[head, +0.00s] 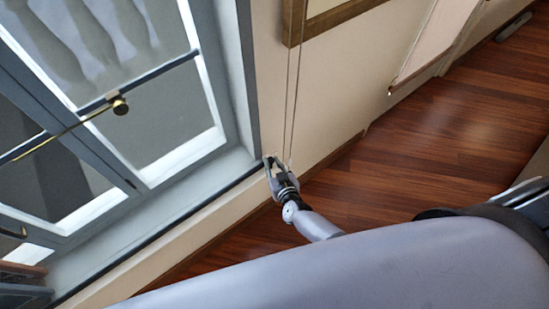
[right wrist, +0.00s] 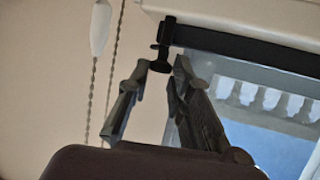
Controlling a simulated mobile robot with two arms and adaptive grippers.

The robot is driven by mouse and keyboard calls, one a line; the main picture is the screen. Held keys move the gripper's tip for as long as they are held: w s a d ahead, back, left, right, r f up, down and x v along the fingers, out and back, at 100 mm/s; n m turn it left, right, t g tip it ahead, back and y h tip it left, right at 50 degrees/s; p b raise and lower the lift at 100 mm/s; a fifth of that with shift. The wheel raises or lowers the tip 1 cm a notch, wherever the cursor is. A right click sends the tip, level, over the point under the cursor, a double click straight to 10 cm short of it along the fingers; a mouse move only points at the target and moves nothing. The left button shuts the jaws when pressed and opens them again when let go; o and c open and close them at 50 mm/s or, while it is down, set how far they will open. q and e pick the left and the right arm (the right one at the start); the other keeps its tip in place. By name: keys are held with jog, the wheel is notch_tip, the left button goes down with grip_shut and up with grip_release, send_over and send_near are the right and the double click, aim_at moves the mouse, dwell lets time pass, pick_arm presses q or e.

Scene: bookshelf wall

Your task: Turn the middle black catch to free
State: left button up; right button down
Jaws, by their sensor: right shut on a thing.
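A small black catch (right wrist: 161,42) stands at the end of a dark bar (right wrist: 240,47) along the window edge in the right wrist view. Its lower end sits between the two fingers of my right gripper (right wrist: 162,72), which is shut on it. In the head view my right gripper (head: 270,164) is at the corner of the window frame, at the end of the dark bar (head: 170,228). The catch is mostly covered by the fingers there, and its exact turn is hard to tell. My left gripper is not in view.
Thin cords (head: 291,90) hang close beside my right gripper; a white pull (right wrist: 100,28) shows near them in the right wrist view.

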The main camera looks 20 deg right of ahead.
jog(key=shift+a+m+h+p, duration=0.25)
jog(key=shift+m+h+p, duration=0.05)
jog(key=shift+m+h, duration=0.75)
jog(key=shift+h, duration=0.35)
jog(key=c, duration=1.5)
grip_release()
